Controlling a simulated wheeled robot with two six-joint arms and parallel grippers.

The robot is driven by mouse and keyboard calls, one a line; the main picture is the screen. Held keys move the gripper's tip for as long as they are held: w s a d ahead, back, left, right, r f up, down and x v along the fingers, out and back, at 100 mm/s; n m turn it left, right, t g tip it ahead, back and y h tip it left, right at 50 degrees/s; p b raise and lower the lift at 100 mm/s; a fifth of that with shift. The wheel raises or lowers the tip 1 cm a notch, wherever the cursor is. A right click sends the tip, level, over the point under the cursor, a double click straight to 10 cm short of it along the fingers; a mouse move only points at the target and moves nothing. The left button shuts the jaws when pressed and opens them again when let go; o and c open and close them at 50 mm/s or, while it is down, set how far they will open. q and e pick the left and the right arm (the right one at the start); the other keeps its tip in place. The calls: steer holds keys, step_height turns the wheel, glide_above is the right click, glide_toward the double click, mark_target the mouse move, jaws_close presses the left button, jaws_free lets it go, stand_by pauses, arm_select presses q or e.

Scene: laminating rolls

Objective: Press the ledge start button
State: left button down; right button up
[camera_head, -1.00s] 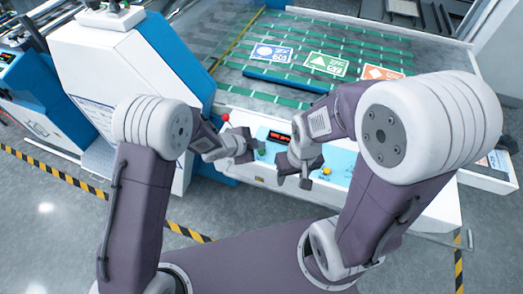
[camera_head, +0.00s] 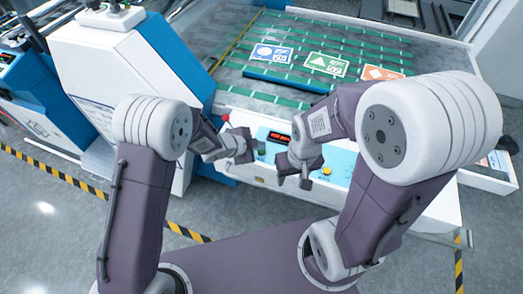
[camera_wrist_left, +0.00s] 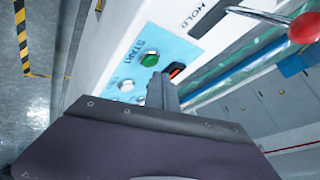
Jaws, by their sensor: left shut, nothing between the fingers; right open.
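The green start button (camera_head: 262,151) sits on the light-blue panel of the machine's front ledge. In the left wrist view the green button (camera_wrist_left: 149,59) is next to the word START, just beyond and left of the fingertips. My left gripper (camera_head: 252,147) is shut and empty, close beside the button on its left. Its fingers (camera_wrist_left: 162,92) point at the panel; whether they touch it I cannot tell. My right gripper (camera_head: 304,180) is open and empty in front of the ledge, right of the button.
A red-knobbed lever (camera_wrist_left: 304,28) rises near the HOLD label. Picture cards (camera_head: 327,64) lie on the green-strapped bed behind. My two arms are close together over the ledge.

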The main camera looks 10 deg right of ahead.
arm_select(q)
steer(key=shift+f, duration=0.1)
stand_by(0.4)
steer(key=shift+f+b, duration=0.3)
